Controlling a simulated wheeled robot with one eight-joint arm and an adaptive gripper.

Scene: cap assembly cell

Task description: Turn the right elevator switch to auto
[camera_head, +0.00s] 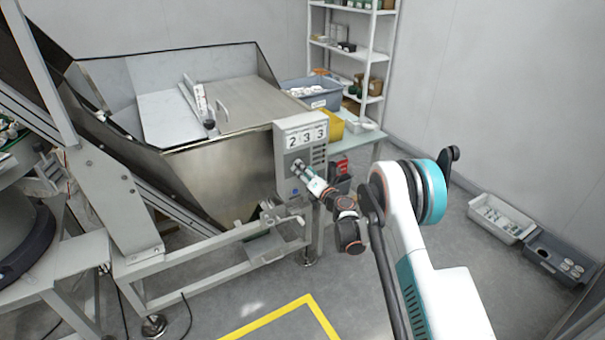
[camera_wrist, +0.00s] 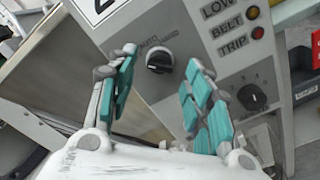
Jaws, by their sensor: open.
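The control box (camera_head: 287,140) with the number display "2 3 3" is on the front right corner of the metal hopper. In the wrist view a black rotary switch (camera_wrist: 159,60) with a white mark sits on the grey panel (camera_wrist: 200,50), with "AUTO" printed above it. My gripper (camera_wrist: 158,75) is open, its two teal-padded fingers to the left and right of this switch, and nothing is held. I cannot tell whether the fingers touch the panel. In the head view my gripper (camera_head: 301,168) is at the box face and hides the switch.
The hopper (camera_head: 215,175) stands left of the box. A shelf rack (camera_head: 368,60) is behind. Grey bins (camera_head: 500,218) lie on the floor at right.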

